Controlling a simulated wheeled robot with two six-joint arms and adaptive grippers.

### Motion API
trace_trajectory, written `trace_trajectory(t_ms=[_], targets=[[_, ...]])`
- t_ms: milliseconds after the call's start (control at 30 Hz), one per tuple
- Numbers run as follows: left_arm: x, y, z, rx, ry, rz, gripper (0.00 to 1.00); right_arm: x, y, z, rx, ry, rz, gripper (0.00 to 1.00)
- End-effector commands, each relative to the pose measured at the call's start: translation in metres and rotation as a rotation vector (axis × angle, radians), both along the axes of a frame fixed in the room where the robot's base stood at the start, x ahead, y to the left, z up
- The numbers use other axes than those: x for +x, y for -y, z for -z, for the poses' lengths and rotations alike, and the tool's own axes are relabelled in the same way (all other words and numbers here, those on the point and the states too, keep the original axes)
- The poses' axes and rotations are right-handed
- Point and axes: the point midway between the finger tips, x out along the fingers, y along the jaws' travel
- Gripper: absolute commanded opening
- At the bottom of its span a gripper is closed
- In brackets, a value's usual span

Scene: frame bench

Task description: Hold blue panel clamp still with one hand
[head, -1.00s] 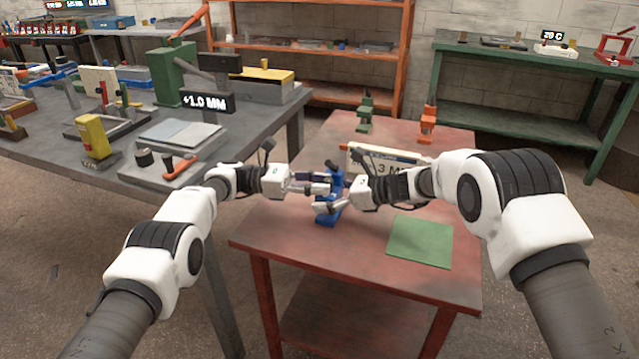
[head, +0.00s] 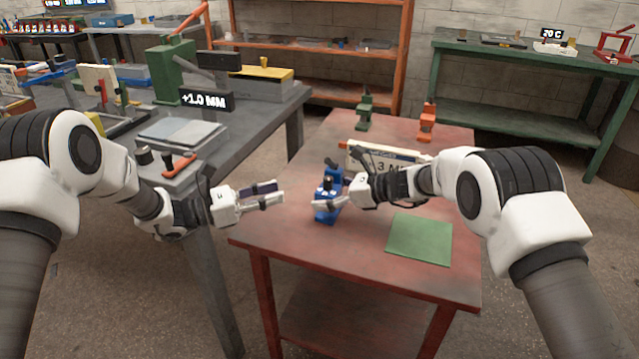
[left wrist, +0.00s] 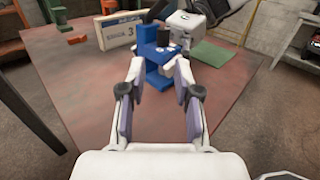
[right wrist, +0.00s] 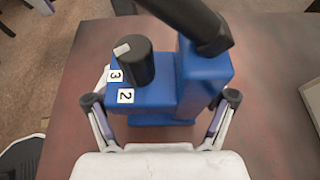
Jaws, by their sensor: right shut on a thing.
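The blue panel clamp (head: 325,215) stands upright on the red table (head: 290,250). It has a black knob and white labels 3 and 2, clear in the right wrist view (right wrist: 155,95). My right gripper (head: 322,202) is shut on the clamp, its fingers on either side of the blue body. My left gripper (head: 283,193) is open and empty, to the left of the clamp and apart from it. In the left wrist view the clamp (left wrist: 155,65) is beyond the open left fingers (left wrist: 158,90).
A green mat (head: 420,241) lies at right. A green clamp (head: 365,112) and an orange clamp (head: 428,122) stand at the table's back. A grey bench (head: 235,130) is at left.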

Motion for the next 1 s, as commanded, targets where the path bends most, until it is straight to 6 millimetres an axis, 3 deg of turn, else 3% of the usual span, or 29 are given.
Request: trace_trajectory(t_ms=[100,233,500,700,1000], targets=[[-0.009,0.0,0.001,0.009,-0.006,-0.017,0.33,0.0,0.0,0.001,0.0,-0.002,0.0,0.3],[-0.004,0.013,0.002,0.014,-0.005,-0.017,0.33,0.0,0.0,0.001,-0.001,-0.002,-0.001,0.3],[0.024,0.07,0.002,0.013,-0.005,-0.015,0.33,0.0,0.0,0.001,-0.001,-0.002,-0.001,0.3],[0.04,0.099,0.002,0.011,-0.006,-0.017,0.33,0.0,0.0,0.001,-0.001,-0.002,-0.001,0.3],[0.044,0.106,0.002,0.01,-0.006,-0.018,0.33,0.0,0.0,0.001,-0.001,-0.001,0.0,0.3]])
